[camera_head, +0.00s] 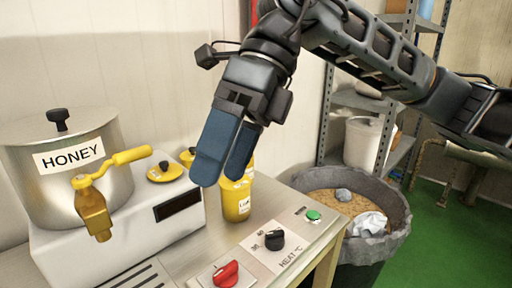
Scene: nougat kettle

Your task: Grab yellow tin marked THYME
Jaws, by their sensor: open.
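A yellow tin (235,203) with a small white label stands on the metal worktop, right of the honey machine. Its label is too small to read, so I cannot tell whether it says THYME. Another yellow tin (250,168) shows partly behind my fingers. A third yellow thing (187,155), perhaps a tin, shows at the back beside the machine. My gripper (221,180) is open and points down, its blue fingers in front of the tins and covering parts of them. I see nothing between the fingers.
A steel kettle labelled HONEY (65,180) with a yellow tap (92,210) stands on a white base (120,258) at left. A red knob (225,274), a black knob (274,240) and a green button (313,215) sit in front. A lined bin (385,240) stands at right.

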